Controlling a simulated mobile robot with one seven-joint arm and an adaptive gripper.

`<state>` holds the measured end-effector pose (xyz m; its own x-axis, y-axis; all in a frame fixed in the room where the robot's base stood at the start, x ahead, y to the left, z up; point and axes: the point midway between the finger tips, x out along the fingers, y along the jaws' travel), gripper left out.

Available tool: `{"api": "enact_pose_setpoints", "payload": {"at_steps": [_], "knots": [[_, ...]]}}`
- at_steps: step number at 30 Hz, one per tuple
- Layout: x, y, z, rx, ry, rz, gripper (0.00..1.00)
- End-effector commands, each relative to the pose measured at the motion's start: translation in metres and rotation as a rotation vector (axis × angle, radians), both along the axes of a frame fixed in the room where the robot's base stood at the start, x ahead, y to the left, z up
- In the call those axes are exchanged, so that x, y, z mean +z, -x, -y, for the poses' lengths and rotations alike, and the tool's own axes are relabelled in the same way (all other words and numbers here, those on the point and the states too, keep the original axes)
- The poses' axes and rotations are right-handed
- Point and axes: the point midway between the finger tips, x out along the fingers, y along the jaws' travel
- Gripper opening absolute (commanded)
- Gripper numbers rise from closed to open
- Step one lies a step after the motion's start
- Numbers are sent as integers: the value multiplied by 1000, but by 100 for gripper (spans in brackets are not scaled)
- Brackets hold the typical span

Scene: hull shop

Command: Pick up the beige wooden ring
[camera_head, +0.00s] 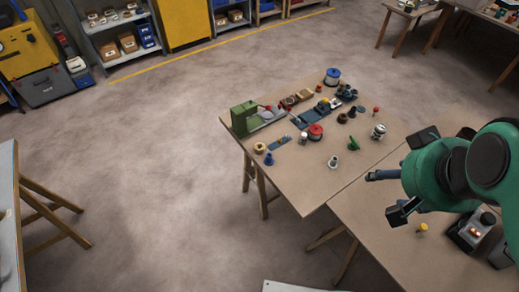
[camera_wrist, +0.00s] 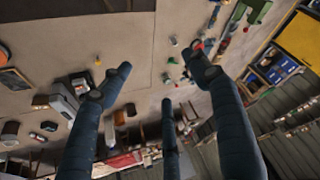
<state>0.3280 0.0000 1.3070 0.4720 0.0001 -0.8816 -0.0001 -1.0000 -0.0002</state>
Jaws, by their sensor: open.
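The beige wooden ring (camera_head: 259,148) appears as a small, light tan round piece near the left edge of the work table, beside the green machine. I cannot pick it out surely in the wrist view. My gripper (camera_head: 385,193) is at the right in the head view, above the near table and well apart from the ring. Its dark blue fingers are spread, with nothing between them; they also show in the wrist view (camera_wrist: 160,75).
A yellow knob (camera_head: 422,228) stands near my gripper. Bare floor lies left.

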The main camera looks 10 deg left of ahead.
Motion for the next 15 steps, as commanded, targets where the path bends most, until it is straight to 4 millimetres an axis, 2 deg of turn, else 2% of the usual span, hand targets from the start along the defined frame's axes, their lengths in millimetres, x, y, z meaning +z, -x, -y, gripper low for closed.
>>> {"api": "enact_pose_setpoints", "payload": {"at_steps": [8,15], "knots": [[4,-15,-5,-9,-13,-16,61],[10,-56,-18,-41,-45,-57,61]]}}
